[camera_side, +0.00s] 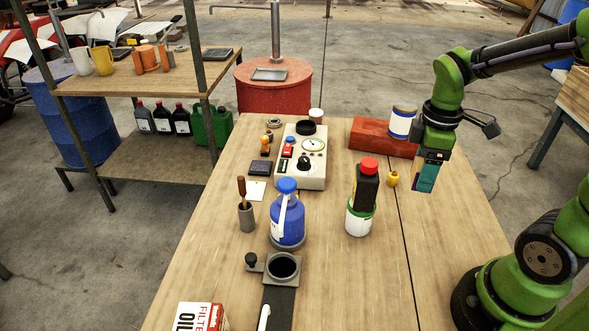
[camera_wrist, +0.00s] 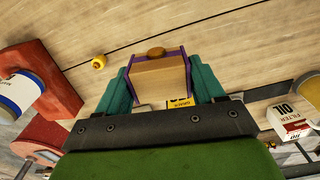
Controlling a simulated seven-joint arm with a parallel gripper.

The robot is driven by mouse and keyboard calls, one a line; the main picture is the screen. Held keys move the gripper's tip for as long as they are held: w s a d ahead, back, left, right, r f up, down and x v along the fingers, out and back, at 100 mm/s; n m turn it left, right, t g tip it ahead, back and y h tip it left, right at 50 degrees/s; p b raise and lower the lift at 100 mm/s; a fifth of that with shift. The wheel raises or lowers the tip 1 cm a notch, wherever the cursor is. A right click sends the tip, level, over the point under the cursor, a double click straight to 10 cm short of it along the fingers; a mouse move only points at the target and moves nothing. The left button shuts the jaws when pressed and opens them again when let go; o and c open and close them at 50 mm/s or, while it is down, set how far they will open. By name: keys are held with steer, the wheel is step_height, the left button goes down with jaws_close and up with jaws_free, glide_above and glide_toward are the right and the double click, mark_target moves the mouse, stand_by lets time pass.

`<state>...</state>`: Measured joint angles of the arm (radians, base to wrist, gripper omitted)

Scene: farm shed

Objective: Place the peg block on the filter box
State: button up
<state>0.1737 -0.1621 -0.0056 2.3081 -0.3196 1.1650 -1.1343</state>
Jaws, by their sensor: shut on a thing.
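The peg block (camera_wrist: 160,78) is a tan block with purple sides and a brown round peg at its end, seen in the wrist view. My gripper (camera_side: 424,184) is shut on it, with teal fingers on both sides of it. In the side view the fingers mostly hide the block, and my gripper hangs above the right part of the table, near the red brick. The filter box (camera_side: 199,317) is white and red with "OIL" and "FILTER" lettering, at the near left of the table and cut by the frame. It also shows at the right of the wrist view (camera_wrist: 290,122).
A red brick (camera_side: 372,138) carries a blue-and-white can (camera_side: 402,121). Between my gripper and the filter box stand a black bottle (camera_side: 367,186) on a white-green can (camera_side: 360,218), a blue jug (camera_side: 288,220) and a dark ring fixture (camera_side: 283,267). The near right tabletop is clear.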

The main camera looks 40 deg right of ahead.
step_height(320, 180, up, 12)
steer(key=f, duration=0.1)
steer(key=w+a+r+n, duration=0.3)
steer(key=w+a+n, duration=0.65)
steer(key=a, duration=0.65)
steer(key=n, duration=1)
glide_above(195, 325)
step_height(195, 325, down, 4)
step_height(195, 325, down, 14)
steer(key=shift+r, duration=0.1)
